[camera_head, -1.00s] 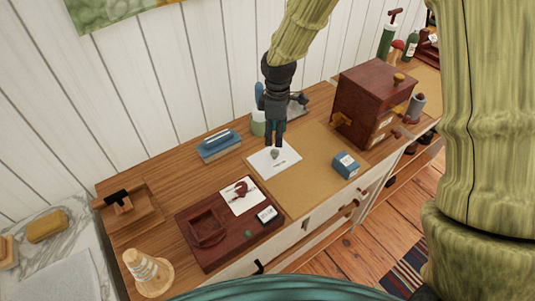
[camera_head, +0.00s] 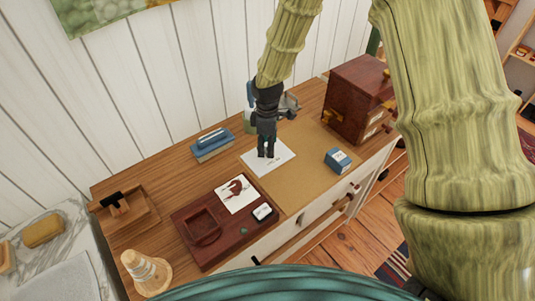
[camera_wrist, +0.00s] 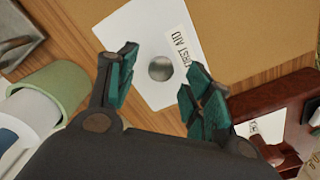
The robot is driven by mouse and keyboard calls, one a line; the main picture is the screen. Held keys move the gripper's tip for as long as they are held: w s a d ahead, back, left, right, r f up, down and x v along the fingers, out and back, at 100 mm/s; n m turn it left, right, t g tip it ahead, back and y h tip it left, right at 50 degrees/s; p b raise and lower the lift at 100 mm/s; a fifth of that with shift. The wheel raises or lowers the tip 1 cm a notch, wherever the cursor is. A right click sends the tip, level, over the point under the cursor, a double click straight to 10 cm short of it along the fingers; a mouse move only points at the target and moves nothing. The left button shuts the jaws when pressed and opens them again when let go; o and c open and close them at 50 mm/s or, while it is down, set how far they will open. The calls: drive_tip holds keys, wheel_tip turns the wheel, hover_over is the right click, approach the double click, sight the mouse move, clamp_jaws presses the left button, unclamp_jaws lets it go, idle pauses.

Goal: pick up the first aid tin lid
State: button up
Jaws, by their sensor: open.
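The first aid tin lid (camera_head: 284,157) is a flat white plate lying on the wooden dresser top, partly over the tan mat. In the wrist view the lid (camera_wrist: 142,30) shows a round grey knob and a "FIRST AID" label. My gripper (camera_head: 266,155) points down over the lid and hides the knob in the head view. In the wrist view my gripper (camera_wrist: 159,62) is open, one green-padded finger on each side of the knob. I see no finger touching it, and the exact height above the lid is unclear.
A blue box (camera_head: 338,160) sits on the tan mat (camera_head: 300,185). A dark wooden cabinet (camera_head: 357,95) stands to the right. A dark red tray (camera_head: 197,247) lies front left, and a blue-topped block (camera_head: 212,143) behind it. A green cup (camera_wrist: 63,84) stands close to my gripper.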

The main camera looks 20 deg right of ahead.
drive_tip(key=shift+f+p, duration=0.3)
drive_tip(key=shift+f, duration=1.2)
clamp_jaws()
